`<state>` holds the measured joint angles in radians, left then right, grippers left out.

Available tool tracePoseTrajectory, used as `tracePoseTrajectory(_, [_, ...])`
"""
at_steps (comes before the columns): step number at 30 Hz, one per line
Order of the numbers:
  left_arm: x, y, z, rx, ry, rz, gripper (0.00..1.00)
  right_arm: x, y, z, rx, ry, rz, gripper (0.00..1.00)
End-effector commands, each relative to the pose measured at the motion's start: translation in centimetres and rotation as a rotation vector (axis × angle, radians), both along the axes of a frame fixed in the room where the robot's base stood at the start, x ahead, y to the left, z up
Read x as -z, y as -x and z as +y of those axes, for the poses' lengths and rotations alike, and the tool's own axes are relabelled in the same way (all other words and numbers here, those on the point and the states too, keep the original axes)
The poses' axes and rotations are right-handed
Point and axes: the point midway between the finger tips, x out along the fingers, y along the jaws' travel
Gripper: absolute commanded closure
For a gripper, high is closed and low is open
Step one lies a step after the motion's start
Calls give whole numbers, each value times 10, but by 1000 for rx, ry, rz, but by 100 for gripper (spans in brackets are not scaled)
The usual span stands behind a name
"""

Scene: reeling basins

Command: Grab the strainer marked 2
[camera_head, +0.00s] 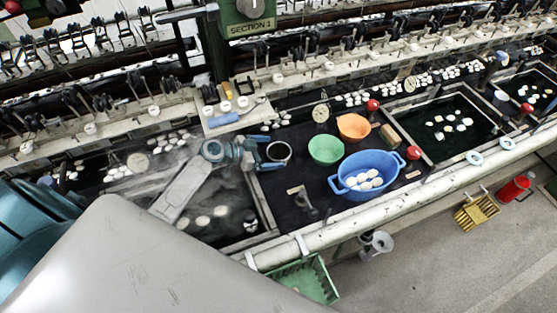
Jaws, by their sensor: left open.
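My left gripper (264,155) is blue-grey and open, at the end of my grey arm over the dark worktop. A round, dark cup-like thing with a pale rim (279,151) is right at its fingertips. It looks empty, and I cannot tell whether the fingers touch it. I can read no number 2 on it or anywhere else, so I cannot tell which thing is the strainer marked 2. My right gripper is not in view.
Right of the gripper stand a green bowl (326,150), an orange bowl (354,127) and a blue basin (344,187) with white cocoons. A small upright metal fitting (305,200) stands in front. Water basins lie left and right (490,143). A pale pipe (340,232) edges the bench.

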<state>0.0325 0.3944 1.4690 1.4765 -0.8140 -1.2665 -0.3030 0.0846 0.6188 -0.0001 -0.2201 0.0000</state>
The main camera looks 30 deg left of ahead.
Motion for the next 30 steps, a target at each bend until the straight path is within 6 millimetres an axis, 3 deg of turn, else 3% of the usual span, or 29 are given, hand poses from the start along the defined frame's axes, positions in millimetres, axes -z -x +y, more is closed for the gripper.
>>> tracePoseTrajectory(5, [7, -14, -12, 0, 1, 0, 4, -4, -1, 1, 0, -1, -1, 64])
tracePoseTrajectory(13, [8, -15, -13, -1, 0, 0, 6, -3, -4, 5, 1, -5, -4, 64])
tracePoseTrajectory(23, [8, -15, -13, -1, 0, 0, 69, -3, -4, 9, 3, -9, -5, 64])
tracePoseTrajectory(30, [7, -15, -14, -1, 0, -1, 69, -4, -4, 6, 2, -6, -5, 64])
